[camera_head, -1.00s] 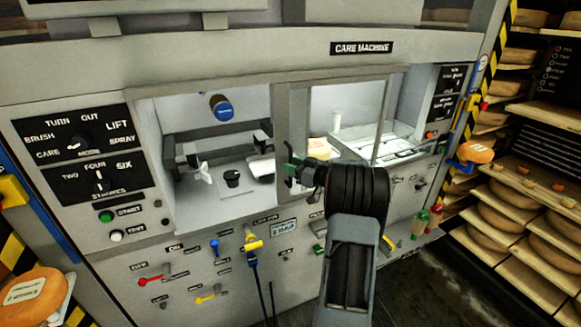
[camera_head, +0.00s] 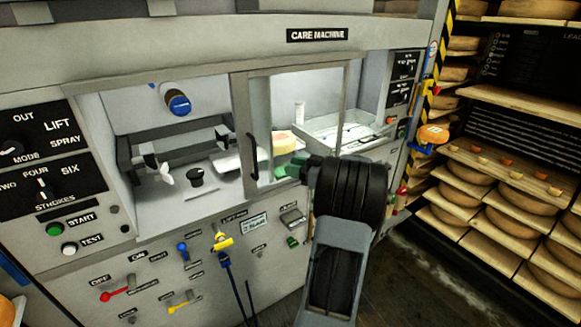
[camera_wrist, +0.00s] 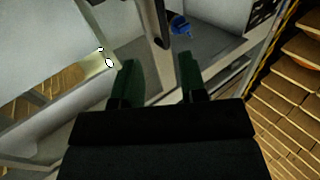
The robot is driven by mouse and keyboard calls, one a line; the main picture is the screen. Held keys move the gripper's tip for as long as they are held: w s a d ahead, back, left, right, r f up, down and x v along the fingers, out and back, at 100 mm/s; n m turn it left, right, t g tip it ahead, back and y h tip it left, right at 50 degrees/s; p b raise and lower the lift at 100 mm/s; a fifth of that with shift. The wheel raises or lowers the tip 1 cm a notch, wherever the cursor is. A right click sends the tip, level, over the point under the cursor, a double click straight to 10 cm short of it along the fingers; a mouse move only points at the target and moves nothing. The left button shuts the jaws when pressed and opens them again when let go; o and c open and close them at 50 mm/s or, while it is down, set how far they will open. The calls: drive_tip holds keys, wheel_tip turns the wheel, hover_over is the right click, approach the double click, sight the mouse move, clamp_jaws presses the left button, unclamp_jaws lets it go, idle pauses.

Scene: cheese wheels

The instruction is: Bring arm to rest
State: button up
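My gripper (camera_head: 294,168) is in front of the care machine (camera_head: 200,62), near the lower edge of its sliding glass door. In the wrist view my gripper (camera_wrist: 158,75) has two green fingers standing apart with nothing between them. My arm rises from the bottom of the head view and is folded, with its dark wrist in front of the machine's lower right part. Part of the gripper is hidden behind the wrist in the head view.
The door handle (camera_head: 253,157) is close left of my gripper. An orange and cream piece (camera_head: 284,142) sits inside the machine. Levers and a yellow-headed nozzle (camera_head: 222,241) stick out of the front panel. Shelves of cheese wheels (camera_head: 466,172) stand right, with open floor (camera_head: 430,270) before them.

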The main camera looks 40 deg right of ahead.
idle(0.5)
drive_tip(key=s+d+f+m+g+h, duration=0.2)
drive_tip(key=d+f+m+g+h, duration=0.4)
drive_tip(key=d+h, duration=0.6)
drive_tip(key=s+a+g+y, duration=0.1)
drive_tip(key=s+a+g, duration=0.1)
drive_tip(key=a, duration=1.3)
drive_tip(key=s+a+r+n+g+y, duration=0.1)
drive_tip(key=s+a, duration=0.4)
drive_tip(key=a, duration=1)
drive_tip(key=s+a+g+y, duration=0.3)
drive_tip(key=s+a, duration=0.1)
drive_tip(key=a, duration=1.1)
drive_tip(key=shift+a+r+n, duration=0.2)
drive_tip(key=shift+r+n, duration=0.1)
drive_tip(key=shift+r, duration=0.05)
